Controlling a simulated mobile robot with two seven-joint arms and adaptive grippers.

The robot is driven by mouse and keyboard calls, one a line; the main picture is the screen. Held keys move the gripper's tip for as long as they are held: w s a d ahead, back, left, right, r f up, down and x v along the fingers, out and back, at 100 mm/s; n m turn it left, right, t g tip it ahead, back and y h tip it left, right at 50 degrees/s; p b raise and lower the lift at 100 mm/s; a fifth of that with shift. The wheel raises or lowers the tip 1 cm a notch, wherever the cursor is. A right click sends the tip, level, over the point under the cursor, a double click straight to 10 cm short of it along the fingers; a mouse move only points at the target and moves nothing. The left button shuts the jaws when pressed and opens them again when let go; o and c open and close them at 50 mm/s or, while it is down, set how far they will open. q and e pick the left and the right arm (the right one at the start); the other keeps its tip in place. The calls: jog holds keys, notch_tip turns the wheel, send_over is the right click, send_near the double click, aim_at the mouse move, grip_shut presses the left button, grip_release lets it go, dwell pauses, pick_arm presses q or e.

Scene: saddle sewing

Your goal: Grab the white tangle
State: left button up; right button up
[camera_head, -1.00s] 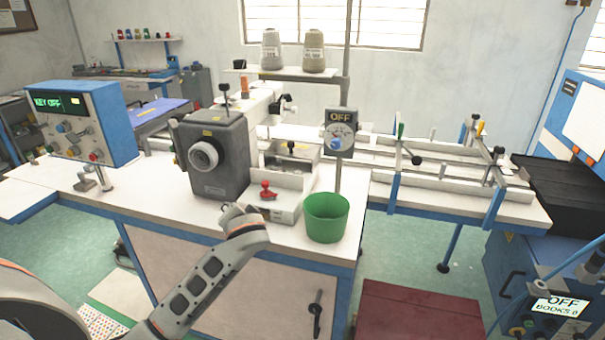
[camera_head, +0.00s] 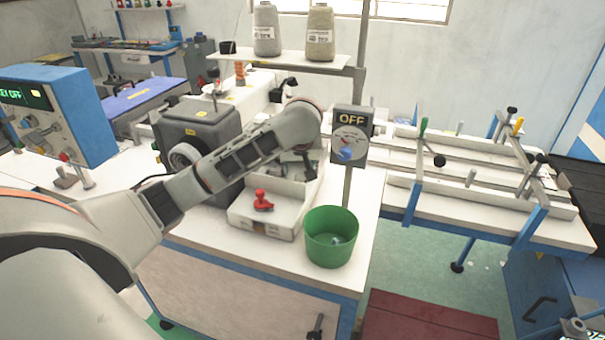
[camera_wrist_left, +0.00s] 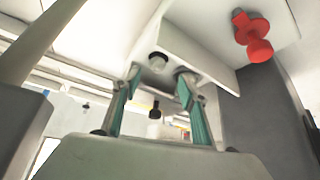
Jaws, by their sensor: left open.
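I cannot make out a white tangle for certain. A small pale thing (camera_head: 337,240), too small to identify, lies inside the green bucket (camera_head: 331,222) on the front right corner of the white table. My left arm reaches across the table, and its wrist is above the white tray with the red knob. My left gripper (camera_head: 308,168) is mostly hidden below the wrist in the head view. In the left wrist view the gripper's (camera_wrist_left: 158,84) two teal fingers stand apart, with nothing seen held between them. My right gripper is out of view.
The red knob (camera_head: 263,201) stands in the white tray (camera_head: 263,226). A control box marked OFF (camera_head: 351,135) on a post stands just right of my wrist. A grey machine (camera_head: 198,125) is partly behind my arm. Two thread cones (camera_head: 266,32) sit on the shelf above.

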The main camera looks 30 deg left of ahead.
aim_at(300, 175)
pick_arm(q)
jog(key=shift+x, duration=3.3)
jog(key=shift+w+d, duration=0.15)
jog(key=shift+d, duration=0.05)
jog(key=c, duration=0.8)
